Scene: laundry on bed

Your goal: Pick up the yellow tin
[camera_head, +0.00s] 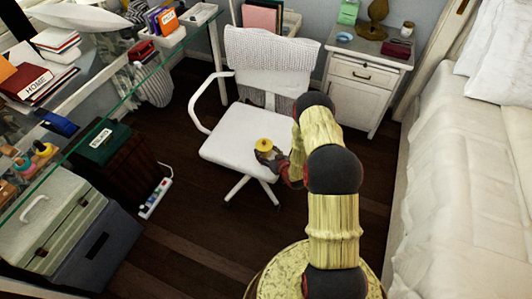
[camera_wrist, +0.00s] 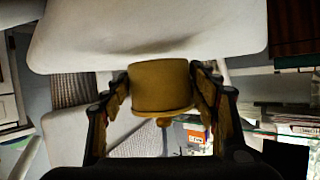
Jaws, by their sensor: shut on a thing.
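The yellow tin (camera_wrist: 160,86) is a short round can with a small knob, held between the two fingers of my gripper (camera_wrist: 162,100) in the wrist view. Both fingers press on its sides. In the head view the tin (camera_head: 264,144) shows at the tip of my gripper (camera_head: 268,153), over the seat of the white chair (camera_head: 235,135). I cannot tell from these frames how far it is above the seat. My arm partly hides the right side of the chair.
A glass desk (camera_head: 115,110) with books stands on the left. A grey box (camera_head: 70,240) and a power strip (camera_head: 156,197) are on the floor. A white nightstand (camera_head: 365,85) is at the back, and a bed (camera_head: 455,180) is on the right.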

